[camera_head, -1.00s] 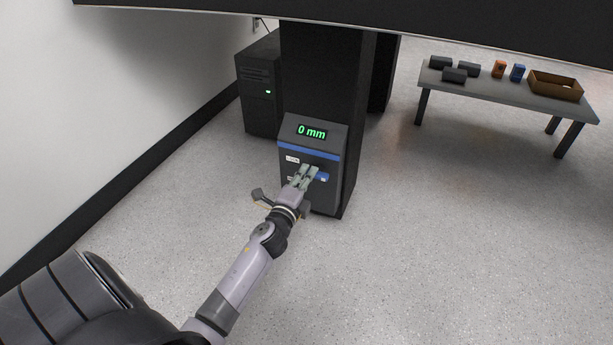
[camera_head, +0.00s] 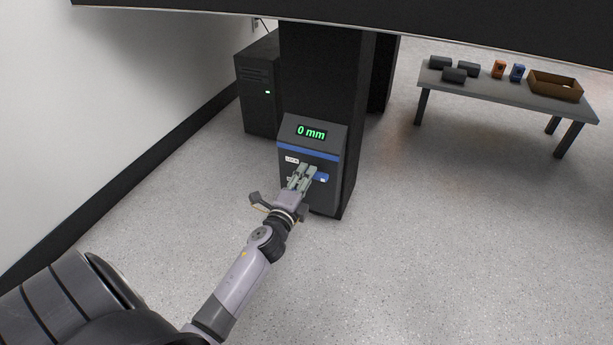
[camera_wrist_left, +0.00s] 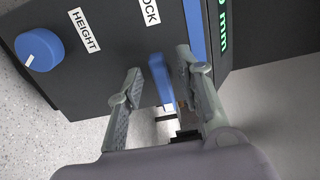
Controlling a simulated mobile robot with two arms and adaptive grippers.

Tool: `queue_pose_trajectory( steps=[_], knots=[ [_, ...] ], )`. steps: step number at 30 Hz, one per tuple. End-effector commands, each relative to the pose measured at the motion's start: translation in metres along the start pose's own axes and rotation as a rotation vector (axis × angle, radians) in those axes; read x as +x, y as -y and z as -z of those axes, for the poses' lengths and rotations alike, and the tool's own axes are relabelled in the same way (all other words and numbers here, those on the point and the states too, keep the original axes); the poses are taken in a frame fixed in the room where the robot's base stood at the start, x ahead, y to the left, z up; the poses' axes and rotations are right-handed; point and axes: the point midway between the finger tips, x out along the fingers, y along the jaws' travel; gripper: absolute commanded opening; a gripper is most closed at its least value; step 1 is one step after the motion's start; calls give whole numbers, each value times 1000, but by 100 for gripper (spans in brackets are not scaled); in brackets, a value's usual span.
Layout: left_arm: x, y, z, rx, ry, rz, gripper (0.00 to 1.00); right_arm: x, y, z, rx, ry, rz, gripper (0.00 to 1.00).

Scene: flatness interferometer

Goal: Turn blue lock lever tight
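The blue lock lever (camera_wrist_left: 161,82) shows in the left wrist view under the LOCK label, on the dark front of the instrument box (camera_head: 328,145). My left gripper (camera_head: 308,170) is at this front in the head view. In the left wrist view its two fingers (camera_wrist_left: 157,88) stand apart, with the lever between them. The lever appears close to the right finger; I cannot tell whether they touch. In the head view the fingers hide much of the controls. My right gripper is not in view.
A blue round knob (camera_wrist_left: 40,48) sits beside the HEIGHT label. The green display (camera_head: 311,132) reads 0 mm. A black computer tower (camera_head: 258,90) stands behind left. A grey table (camera_head: 485,97) at the right holds small blocks and a brown tray (camera_head: 556,87). The nearby floor is clear.

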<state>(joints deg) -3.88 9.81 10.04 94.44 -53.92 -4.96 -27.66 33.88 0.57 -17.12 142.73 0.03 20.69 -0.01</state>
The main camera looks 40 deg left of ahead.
Motion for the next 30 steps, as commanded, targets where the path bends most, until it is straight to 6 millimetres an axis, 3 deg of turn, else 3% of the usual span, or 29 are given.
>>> queue_pose_trajectory(
  steps=[9,15,21,30],
  knots=[
    [-67,-2,0,-2,3,-4,33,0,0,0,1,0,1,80],
    [-97,-1,-1,-2,3,-2,33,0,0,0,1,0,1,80],
    [-107,0,-1,1,2,-1,33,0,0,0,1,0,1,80],
    [-107,0,-1,1,2,0,33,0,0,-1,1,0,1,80]
  ],
)
